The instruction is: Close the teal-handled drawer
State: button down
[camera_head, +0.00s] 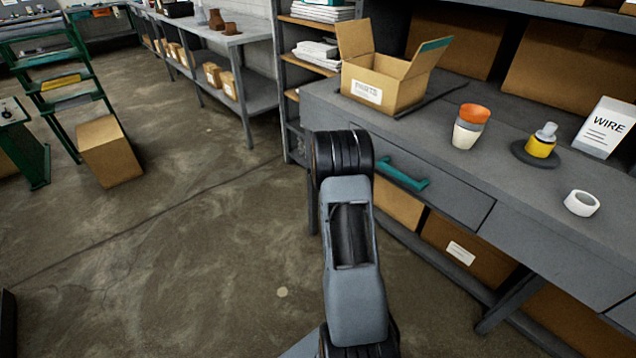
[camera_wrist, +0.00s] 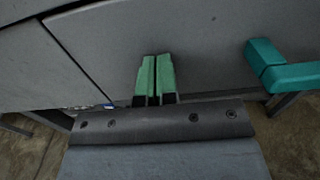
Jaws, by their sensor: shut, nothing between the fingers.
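The grey drawer (camera_head: 440,185) with the teal handle (camera_head: 404,174) is in the front of the grey workbench, right of my arm in the head view. Its front looks close to flush there; I cannot tell how far it stands out. In the wrist view the drawer front (camera_wrist: 210,35) fills the upper part, and the teal handle (camera_wrist: 285,70) is at the right. My gripper (camera_wrist: 155,58) has its green fingers together, with nothing between them. They point at the drawer front left of the handle; I cannot tell whether they touch. My arm hides the gripper in the head view.
Cartons (camera_head: 465,248) sit below.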

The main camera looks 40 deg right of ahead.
jog(key=shift+d+r, duration=0.25)
jog(key=shift+a, duration=0.15)
